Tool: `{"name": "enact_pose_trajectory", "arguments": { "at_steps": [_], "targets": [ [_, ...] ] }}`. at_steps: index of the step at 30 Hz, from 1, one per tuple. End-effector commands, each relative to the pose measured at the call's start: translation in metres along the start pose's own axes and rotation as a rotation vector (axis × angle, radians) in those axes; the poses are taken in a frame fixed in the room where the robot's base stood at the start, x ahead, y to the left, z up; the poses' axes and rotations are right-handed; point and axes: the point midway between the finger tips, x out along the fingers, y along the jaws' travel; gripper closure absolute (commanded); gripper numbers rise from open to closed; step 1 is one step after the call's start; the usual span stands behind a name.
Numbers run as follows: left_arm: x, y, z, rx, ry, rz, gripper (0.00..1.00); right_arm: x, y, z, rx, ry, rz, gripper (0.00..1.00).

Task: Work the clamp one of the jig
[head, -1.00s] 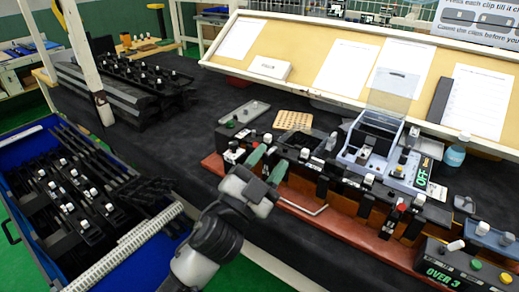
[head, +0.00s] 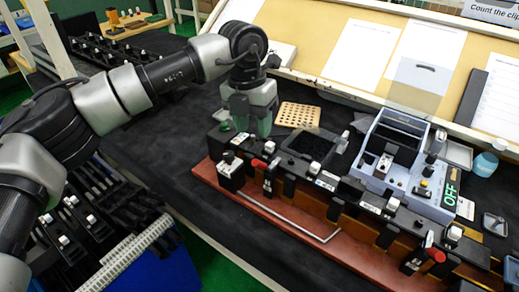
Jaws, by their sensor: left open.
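The jig (head: 345,190) is a long black bar with several white-tipped blocks, on a red-brown base (head: 285,228). Red-tipped clamp levers stand along its front, one near the left end (head: 258,164) and one near the right (head: 433,254). I cannot read which is clamp one. My left gripper (head: 253,124) points down with green fingers, open, over or just behind the jig's left end. Its fingers partly cover that end, and whether they touch anything is unclear. My right gripper is not in view.
A grey-blue device (head: 385,170) with a green OFF display stands behind the jig. A perforated tan board (head: 298,115) lies behind. An L-shaped metal rod (head: 283,215) lies along the front of the base. A bin of black strips (head: 85,215) is at lower left. Papers lean on the back board.

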Motion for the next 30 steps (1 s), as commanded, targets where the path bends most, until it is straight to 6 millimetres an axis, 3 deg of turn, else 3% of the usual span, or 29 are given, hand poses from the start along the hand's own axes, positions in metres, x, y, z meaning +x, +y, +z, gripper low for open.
{"name": "enact_pose_trajectory", "arguments": {
  "at_steps": [6, 9, 13, 20, 29, 30],
  "targets": [
    [0.035, -0.002, -0.001, 0.003, 0.006, -0.006, 0.57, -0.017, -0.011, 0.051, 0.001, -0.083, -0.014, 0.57],
    [0.055, -0.002, -0.001, 0.003, 0.005, -0.006, 0.57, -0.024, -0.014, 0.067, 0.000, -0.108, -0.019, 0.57],
    [0.078, -0.003, -0.002, 0.004, 0.005, -0.007, 0.57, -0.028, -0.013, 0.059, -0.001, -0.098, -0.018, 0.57],
    [0.100, -0.003, -0.001, 0.004, 0.001, -0.008, 0.57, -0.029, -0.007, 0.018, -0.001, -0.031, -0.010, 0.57],
    [0.103, -0.003, -0.001, 0.005, 0.000, -0.008, 0.57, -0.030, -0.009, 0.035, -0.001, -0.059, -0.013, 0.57],
    [0.103, -0.003, -0.001, 0.005, 0.000, -0.008, 0.61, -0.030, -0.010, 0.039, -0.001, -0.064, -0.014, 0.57]
  ]
}}
